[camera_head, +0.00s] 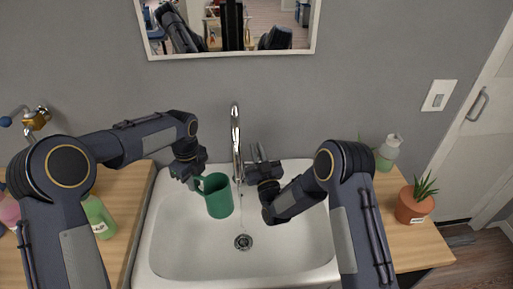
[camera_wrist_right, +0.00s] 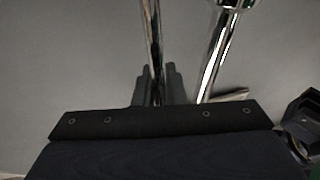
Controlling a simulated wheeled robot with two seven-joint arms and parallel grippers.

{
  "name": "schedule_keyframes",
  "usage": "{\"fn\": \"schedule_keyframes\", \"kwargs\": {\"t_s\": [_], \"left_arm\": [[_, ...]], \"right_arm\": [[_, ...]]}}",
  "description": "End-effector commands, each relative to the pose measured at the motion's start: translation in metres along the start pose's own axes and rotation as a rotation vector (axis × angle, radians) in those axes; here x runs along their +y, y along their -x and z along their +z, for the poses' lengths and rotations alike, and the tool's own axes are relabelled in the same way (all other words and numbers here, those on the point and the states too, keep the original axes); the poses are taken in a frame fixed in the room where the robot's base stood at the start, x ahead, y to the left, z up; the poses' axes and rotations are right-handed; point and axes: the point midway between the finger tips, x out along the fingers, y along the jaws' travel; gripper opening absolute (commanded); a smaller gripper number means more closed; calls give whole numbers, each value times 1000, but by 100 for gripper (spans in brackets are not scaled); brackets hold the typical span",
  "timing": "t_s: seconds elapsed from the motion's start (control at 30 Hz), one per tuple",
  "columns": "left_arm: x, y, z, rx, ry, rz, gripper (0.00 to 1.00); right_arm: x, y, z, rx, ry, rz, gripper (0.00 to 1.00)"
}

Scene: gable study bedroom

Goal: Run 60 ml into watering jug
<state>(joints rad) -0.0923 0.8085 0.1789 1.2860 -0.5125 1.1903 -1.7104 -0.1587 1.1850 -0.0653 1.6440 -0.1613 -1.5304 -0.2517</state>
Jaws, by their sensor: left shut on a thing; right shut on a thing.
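The green watering jug (camera_head: 219,202) hangs upright over the white sink (camera_head: 290,245), its handle to the left. My left gripper (camera_head: 198,180) is shut on the handle. The chrome tap (camera_head: 235,130) rises behind the sink, its spout just right of the jug. A faint thin line, seemingly water, runs below the spout along the jug's right side towards the drain; whether any enters the jug I cannot tell. My right gripper (camera_head: 256,158) is beside the tap; in the right wrist view it is shut on a thin chrome rod (camera_wrist_right: 154,40), seemingly the tap lever.
A green bottle (camera_head: 99,217) stands on the wooden counter left of the sink. A soap bottle (camera_head: 387,150) and a potted plant (camera_head: 414,204) stand on the right. A mirror (camera_head: 230,52) hangs above. The sink basin below the jug is clear around the drain (camera_head: 243,242).

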Motion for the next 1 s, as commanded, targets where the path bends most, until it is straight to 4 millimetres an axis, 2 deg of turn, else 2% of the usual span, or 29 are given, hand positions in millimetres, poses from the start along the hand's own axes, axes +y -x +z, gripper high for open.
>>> {"fn": "schedule_keyframes", "kwargs": {"t_s": [0.4,0.9,0.93,1.0], "left_arm": [[0,0,0,0,0,-1,0],[0,0,0,0,0,-1,0],[0,0,0,0,0,-1,0],[0,0,0,0,0,-1,0]], "right_arm": [[-3,16,-2,179,36,-11,0],[-3,18,-2,198,39,-12,0],[-3,18,-2,198,39,-11,14],[-3,18,-2,197,39,-12,23]]}}
